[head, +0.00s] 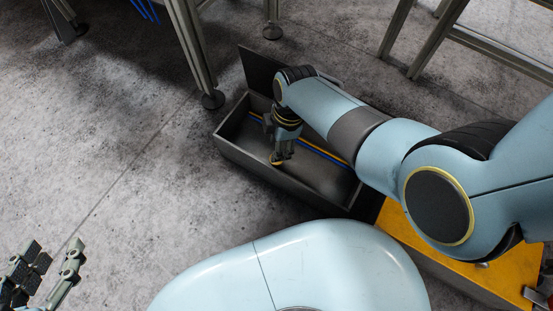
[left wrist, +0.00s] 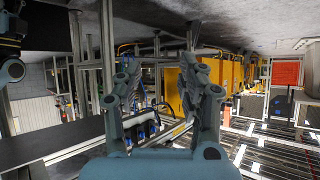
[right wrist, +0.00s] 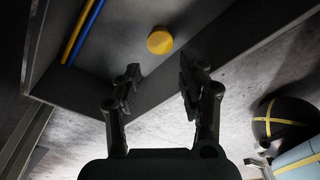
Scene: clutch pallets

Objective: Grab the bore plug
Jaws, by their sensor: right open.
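A round yellow plug (right wrist: 160,40), which I take to be the bore plug, is in a grey open box (head: 250,165). In the right wrist view it lies beyond the fingertips, roughly in line with the gap between them. My right gripper (right wrist: 160,80) is open and empty. In the head view it reaches down into the box, and the plug (head: 275,159) shows at its tips; contact cannot be told there. My left gripper (head: 45,273) is open and empty at the lower left, far from the box. In the left wrist view it (left wrist: 168,82) has nothing between its fingers.
A blue rod (right wrist: 82,35) and a yellow rod lie along the box. A dark raised panel (head: 260,68) stands at its far end. Metal frame legs (head: 190,45) stand behind. An orange-topped unit (head: 490,268) is at right. The floor left of the box is clear.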

